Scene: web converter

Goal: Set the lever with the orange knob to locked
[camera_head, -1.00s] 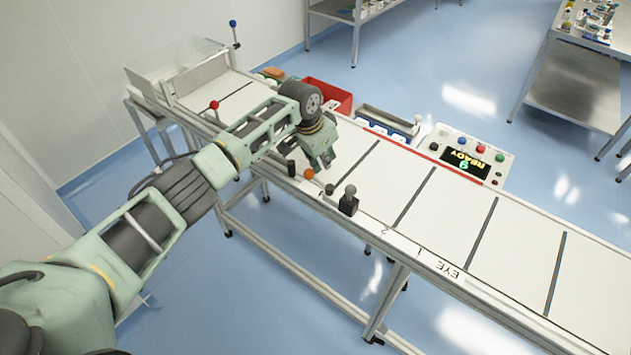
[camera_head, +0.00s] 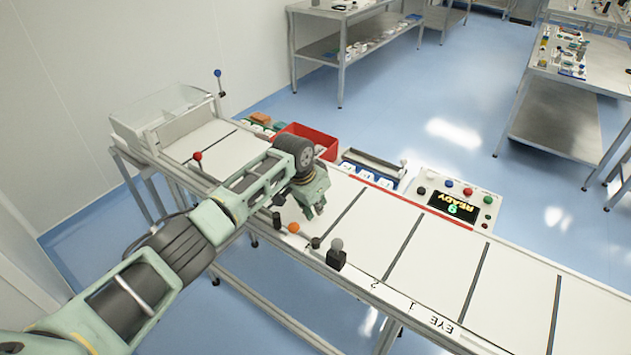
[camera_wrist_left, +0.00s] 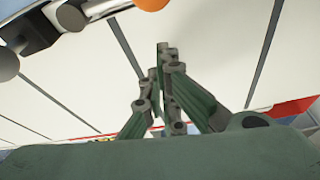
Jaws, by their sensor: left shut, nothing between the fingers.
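The orange knob (camera_head: 293,228) of the lever sits at the near rail of the white conveyor. It also shows at the top edge of the left wrist view (camera_wrist_left: 152,4), partly cut off. The lever's shaft is hardly visible, and I cannot tell its setting. My left gripper (camera_head: 318,212) points down over the belt, just behind and right of the orange knob, apart from it. Its fingers are together and empty; they also show in the left wrist view (camera_wrist_left: 163,48). My right gripper is out of view.
A black block with a grey knob (camera_head: 336,260) stands on the near rail, right of the orange knob. A red-knobbed lever (camera_head: 198,156) is to the left, and a blue-knobbed one (camera_head: 217,73) farther back. A control panel (camera_head: 456,203) and red bin (camera_head: 310,141) line the far side.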

